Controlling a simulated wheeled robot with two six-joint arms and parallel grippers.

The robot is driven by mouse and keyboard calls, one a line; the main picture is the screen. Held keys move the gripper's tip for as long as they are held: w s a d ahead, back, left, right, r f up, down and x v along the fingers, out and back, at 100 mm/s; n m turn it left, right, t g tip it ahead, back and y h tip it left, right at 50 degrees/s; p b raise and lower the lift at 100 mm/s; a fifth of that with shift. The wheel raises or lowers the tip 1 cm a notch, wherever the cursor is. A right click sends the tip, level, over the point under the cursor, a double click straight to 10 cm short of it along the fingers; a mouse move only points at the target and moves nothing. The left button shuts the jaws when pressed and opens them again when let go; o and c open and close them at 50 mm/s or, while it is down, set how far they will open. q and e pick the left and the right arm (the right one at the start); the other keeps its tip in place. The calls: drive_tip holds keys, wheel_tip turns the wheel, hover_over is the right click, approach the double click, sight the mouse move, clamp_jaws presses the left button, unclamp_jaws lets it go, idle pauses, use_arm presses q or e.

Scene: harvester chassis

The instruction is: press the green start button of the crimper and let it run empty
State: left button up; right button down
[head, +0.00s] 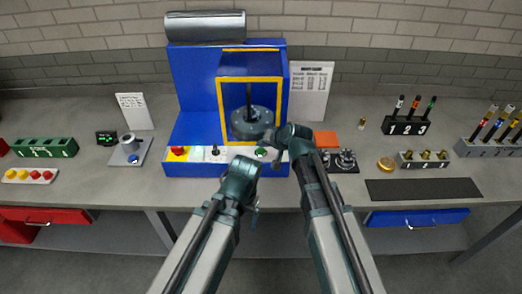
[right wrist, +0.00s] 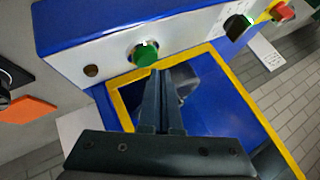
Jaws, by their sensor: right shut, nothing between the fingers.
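The crimper (head: 190,85) is a blue machine with a yellow-framed opening and a pale front panel. Its green start button (head: 261,152) is on the right part of that panel. In the right wrist view the green button (right wrist: 145,53) stands out from the panel. My right gripper (right wrist: 160,72) is shut and empty, its fingertips close to the button; I cannot tell whether they touch it. In the head view my right gripper (head: 268,146) is small and partly hidden by its wrist. My left arm ends in front of the crimper; its jaws cannot be made out.
A red button (head: 179,151) on a yellow base and a black switch (head: 215,151) share the panel. An orange block (head: 326,139) and dark round fittings (head: 346,158) stand just right of the crimper. A small device (head: 128,150) stands to the left, with bare bench between.

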sight(262, 152)
drive_tip(key=shift+f+b, duration=0.35)
drive_tip(key=shift+f, duration=0.05)
drive_tip(key=shift+f+b, duration=0.45)
idle(0.6)
drive_tip(key=shift+r, duration=0.1)
drive_tip(key=shift+r+p, duration=0.8)
drive_tip(key=shift+p, duration=0.1)
drive_tip(key=shift+r, duration=0.1)
wheel_tip(262, 152, up, 5)
drive_tip(key=p, duration=0.5)
idle(0.5)
